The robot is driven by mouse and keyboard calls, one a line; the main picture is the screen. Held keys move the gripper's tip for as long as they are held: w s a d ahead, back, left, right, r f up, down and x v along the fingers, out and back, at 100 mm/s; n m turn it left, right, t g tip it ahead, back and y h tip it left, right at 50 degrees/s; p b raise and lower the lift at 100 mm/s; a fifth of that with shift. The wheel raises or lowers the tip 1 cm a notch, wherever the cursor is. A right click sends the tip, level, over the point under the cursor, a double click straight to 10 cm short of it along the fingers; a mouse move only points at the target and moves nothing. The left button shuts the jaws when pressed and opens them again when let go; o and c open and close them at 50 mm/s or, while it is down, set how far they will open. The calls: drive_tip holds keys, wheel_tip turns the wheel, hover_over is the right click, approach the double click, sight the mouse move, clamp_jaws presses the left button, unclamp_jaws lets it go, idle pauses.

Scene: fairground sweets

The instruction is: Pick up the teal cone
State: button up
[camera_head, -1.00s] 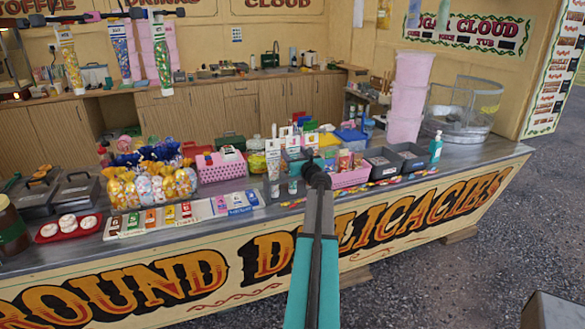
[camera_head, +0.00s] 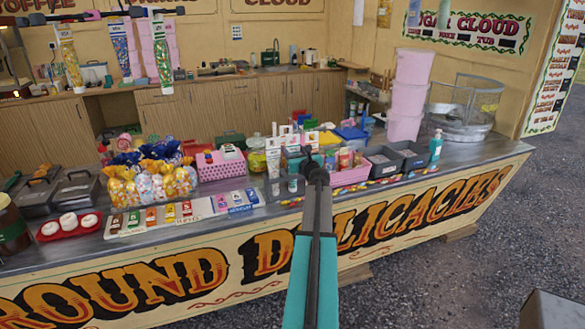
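Three slim cone-shaped bags hang from a dark rail at the upper left. The rightmost, a green to teal cone (camera_head: 163,58), hangs point down in front of stacked pink tubs. A blue cone (camera_head: 121,50) and an orange-yellow cone (camera_head: 71,62) hang to its left. My arm reaches up from the bottom middle. My gripper (camera_head: 313,168) is a small dark shape at its far end, over the counter and well to the right of and below the cones. It is apart from them. Its fingers are too small and dark to read.
The counter (camera_head: 500,149) is crowded with sweet bags, a pink basket (camera_head: 221,166), bottles and grey bins (camera_head: 410,153). A pink tub stack (camera_head: 410,95) and a clear round drum (camera_head: 468,105) stand at its right. Open gravel (camera_head: 440,280) lies in front.

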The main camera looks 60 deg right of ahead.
drive_tip(key=c, duration=0.4)
drive_tip(key=shift+r, duration=0.1)
drive_tip(key=shift+r, duration=4.9)
wheel_tip(320, 180, up, 12)
drive_tip(key=p, duration=0.9)
drive_tip(key=shift+f+p, duration=0.25)
drive_tip(key=shift+p, duration=0.05)
